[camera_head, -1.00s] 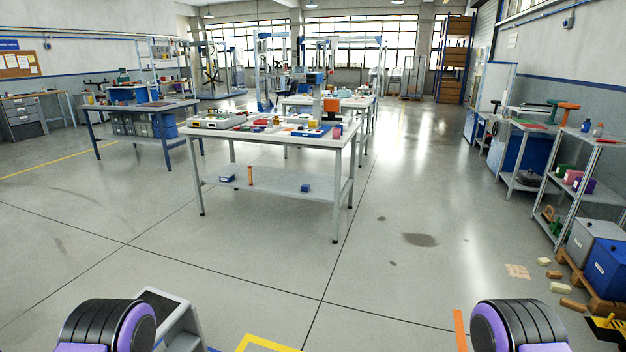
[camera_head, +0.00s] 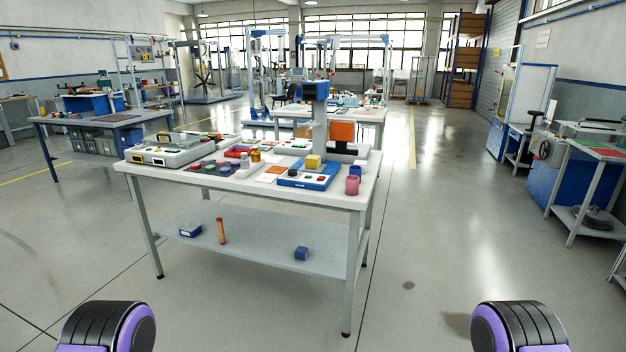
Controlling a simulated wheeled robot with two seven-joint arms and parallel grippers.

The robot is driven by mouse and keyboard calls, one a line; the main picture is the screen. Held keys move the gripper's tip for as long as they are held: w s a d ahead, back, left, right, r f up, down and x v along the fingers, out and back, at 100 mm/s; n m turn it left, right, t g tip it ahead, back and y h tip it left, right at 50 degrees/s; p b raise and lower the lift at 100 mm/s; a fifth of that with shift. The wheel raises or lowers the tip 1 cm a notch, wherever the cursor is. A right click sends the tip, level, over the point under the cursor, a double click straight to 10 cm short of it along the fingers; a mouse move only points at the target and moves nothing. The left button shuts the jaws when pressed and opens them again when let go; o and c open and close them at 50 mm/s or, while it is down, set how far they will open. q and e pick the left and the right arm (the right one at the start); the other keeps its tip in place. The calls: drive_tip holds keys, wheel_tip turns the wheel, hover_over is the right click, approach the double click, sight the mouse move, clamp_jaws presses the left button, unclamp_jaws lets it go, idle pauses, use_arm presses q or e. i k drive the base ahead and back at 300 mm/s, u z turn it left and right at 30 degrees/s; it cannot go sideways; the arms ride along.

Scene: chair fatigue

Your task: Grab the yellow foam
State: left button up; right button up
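A small yellow block (camera_head: 313,161), which looks like the yellow foam, sits on a blue-and-white device (camera_head: 308,176) on the white table (camera_head: 225,185) ahead. A smaller yellow-orange item (camera_head: 256,156) stands further left on the same table. My grippers are out of view; only black and purple parts of my arms show at the bottom left and bottom right, well short of the table.
A pink cup (camera_head: 352,185) stands at the table's right front corner. A white device (camera_head: 172,150) fills the left end. The lower shelf (camera_head: 262,242) holds blue boxes and an orange cylinder. The floor (camera_head: 420,250) to the right is clear.

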sight(312, 164)
drive_tip(key=i, duration=1.55)
drive_tip(key=u, duration=1.65)
drive_tip(key=i, duration=1.35)
drive_tip(key=z, duration=1.25)
